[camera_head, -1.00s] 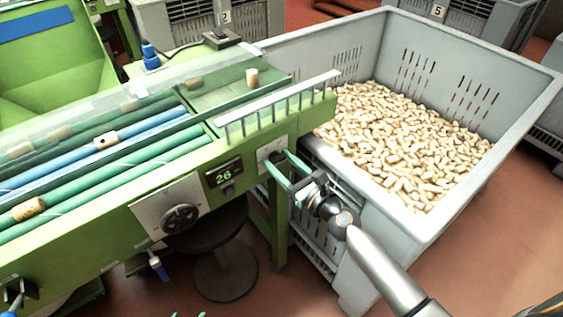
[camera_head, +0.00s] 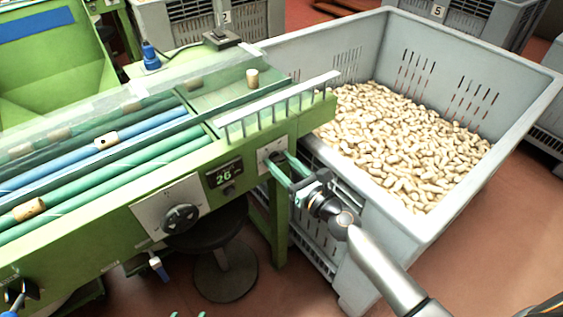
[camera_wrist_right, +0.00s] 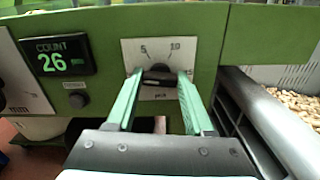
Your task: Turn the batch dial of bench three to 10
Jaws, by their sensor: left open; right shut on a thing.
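The batch dial is a dark knob (camera_wrist_right: 158,76) on a pale plate (camera_wrist_right: 185,48) marked 5 at upper left, 10 at upper right and "pack" below. In the head view the same plate (camera_head: 268,149) sits on the green bench front, right of the count display. My right gripper (camera_wrist_right: 158,80) has its green fingers on either side of the knob, shut on it; it also shows in the head view (camera_head: 278,162). The fingers partly cover the knob, and I cannot tell which mark it points to. My left gripper (camera_head: 188,314) shows only its two fingertips at the bottom edge, apart and empty.
The count display (camera_wrist_right: 58,55) reads 26. A larger dial (camera_head: 181,218) is on the bench front to its left. A grey crate (camera_head: 385,250) full of corks stands close to the right of the bench. A dark stool (camera_head: 225,270) is under the bench.

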